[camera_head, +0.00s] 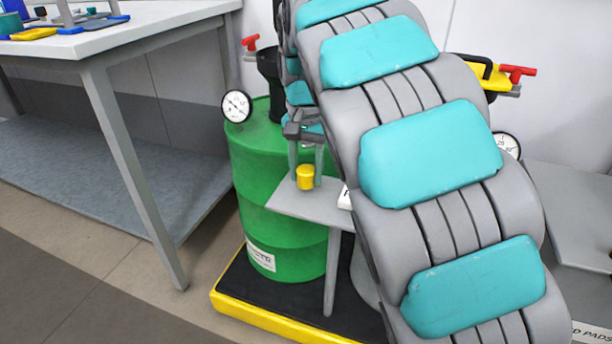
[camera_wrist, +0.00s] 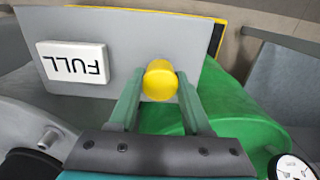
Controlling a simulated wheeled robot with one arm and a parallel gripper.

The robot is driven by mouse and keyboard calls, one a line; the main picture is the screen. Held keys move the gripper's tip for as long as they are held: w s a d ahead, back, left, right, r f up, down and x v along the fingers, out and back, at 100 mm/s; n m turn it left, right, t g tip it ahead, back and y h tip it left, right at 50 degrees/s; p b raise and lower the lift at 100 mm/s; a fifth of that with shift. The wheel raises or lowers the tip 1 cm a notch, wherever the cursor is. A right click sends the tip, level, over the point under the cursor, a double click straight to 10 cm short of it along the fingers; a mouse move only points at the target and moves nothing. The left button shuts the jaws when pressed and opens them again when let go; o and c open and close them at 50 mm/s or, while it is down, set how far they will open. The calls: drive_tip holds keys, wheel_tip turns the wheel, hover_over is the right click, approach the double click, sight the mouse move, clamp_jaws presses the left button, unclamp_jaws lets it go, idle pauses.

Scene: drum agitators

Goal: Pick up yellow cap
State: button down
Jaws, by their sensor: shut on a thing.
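The yellow cap (camera_head: 305,177) is a small cylinder at the left part of a small grey shelf (camera_head: 290,205) in front of the green drum (camera_head: 262,200). In the wrist view the yellow cap (camera_wrist: 159,81) sits between the tips of my two fingers. My gripper (camera_head: 306,172) points down and is shut on the cap; it also shows in the wrist view (camera_wrist: 160,85). Whether the cap touches the shelf or is just above it I cannot tell. My grey and teal arm hides the right part of the shelf.
A white block marked FULL (camera_wrist: 74,62) lies on the shelf beside the cap. Round gauges (camera_head: 237,106) and a red-handled valve (camera_head: 251,42) are near the drum top. A white table (camera_head: 120,38) stands at left. A yellow-edged black platform (camera_head: 270,300) lies below.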

drive_tip(key=shift+r, duration=0.85)
drive_tip(key=shift+s+d, duration=0.25)
drive_tip(key=shift+s, duration=0.35)
drive_tip(key=s+d+r, duration=0.1)
drive_tip(key=s+d, duration=0.4)
drive_tip(key=s, duration=0.8)
drive_tip(key=shift+s+d+r, duration=0.15)
drive_tip(key=shift+s+d, duration=0.05)
drive_tip(key=shift+s, duration=0.15)
wheel_tip(320, 180, up, 6)
drive_tip(key=p, duration=0.3)
drive_tip(key=w+d+n+p, duration=0.2)
drive_tip(key=w+d, duration=0.3)
drive_tip(key=w, duration=0.1)
drive_tip(key=w+d+n+p, duration=0.2)
drive_tip(key=w+d, duration=0.2)
drive_tip(key=w, duration=0.3)
drive_tip(key=w+d+n+p, duration=0.1)
drive_tip(key=w+d+p, duration=0.1)
drive_tip(key=w+d, duration=0.3)
drive_tip(key=shift+w+d+n, duration=0.15)
drive_tip(key=shift+w+n, duration=0.05)
drive_tip(key=shift+w, duration=0.35)
drive_tip(key=shift+w+d+n, duration=0.15)
drive_tip(key=shift+w+n, duration=0.05)
drive_tip(key=shift+w, duration=0.35)
drive_tip(key=shift+f+b, duration=0.4)
drive_tip(key=shift+f, duration=0.8)
